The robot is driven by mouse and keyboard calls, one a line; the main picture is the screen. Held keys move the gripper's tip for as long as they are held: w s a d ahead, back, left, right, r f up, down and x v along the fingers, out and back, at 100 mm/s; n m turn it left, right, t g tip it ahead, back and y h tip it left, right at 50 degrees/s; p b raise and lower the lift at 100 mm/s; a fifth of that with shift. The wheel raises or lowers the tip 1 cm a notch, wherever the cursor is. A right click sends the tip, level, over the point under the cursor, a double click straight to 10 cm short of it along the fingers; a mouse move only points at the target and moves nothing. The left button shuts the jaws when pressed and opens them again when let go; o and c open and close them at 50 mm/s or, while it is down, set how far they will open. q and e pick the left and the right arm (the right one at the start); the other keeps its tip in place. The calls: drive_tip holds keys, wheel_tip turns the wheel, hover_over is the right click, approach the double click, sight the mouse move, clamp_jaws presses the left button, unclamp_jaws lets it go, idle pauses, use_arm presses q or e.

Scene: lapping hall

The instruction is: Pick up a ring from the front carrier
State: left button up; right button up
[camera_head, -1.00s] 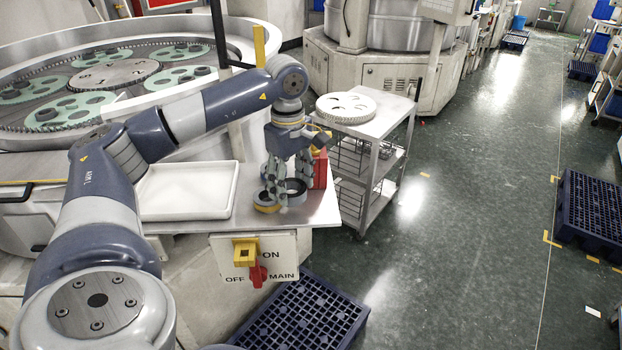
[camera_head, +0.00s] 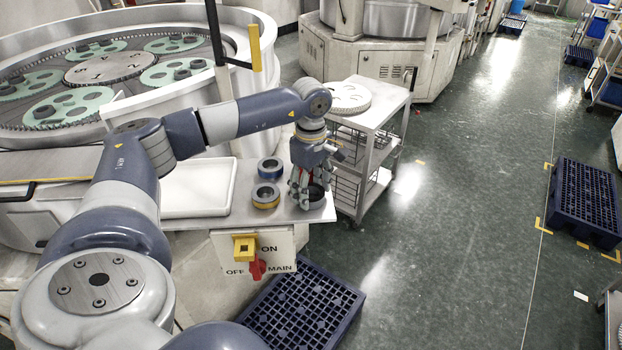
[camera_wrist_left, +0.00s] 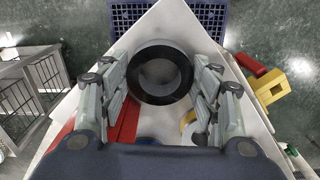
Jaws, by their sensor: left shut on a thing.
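My left gripper (camera_head: 308,197) reaches down over the right end of the metal ledge. It is shut on a dark ring (camera_wrist_left: 138,90), with its fingers on either side of the ring in the wrist view. The ring also shows low between the fingers in the head view; whether it touches the ledge I cannot tell. A blue-banded ring (camera_head: 270,168) and a yellow-banded ring (camera_head: 266,196) lie on the ledge to its left. My right gripper is not in view.
A white tray (camera_head: 196,212) lies on the ledge left of the rings. A red object (camera_wrist_left: 124,122) lies close by the left fingers in the wrist view. A steel cart (camera_head: 380,118) stands just right of the ledge. A blue pallet (camera_head: 303,310) lies on the floor below.

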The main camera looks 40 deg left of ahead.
use_arm(q)
drive_tip(key=o, duration=0.9)
drive_tip(key=shift+f, duration=0.1)
drive_tip(key=shift+r, duration=0.65)
wheel_tip(320, 180, up, 11)
drive_tip(key=b, duration=0.3)
drive_tip(key=shift+b, duration=0.35)
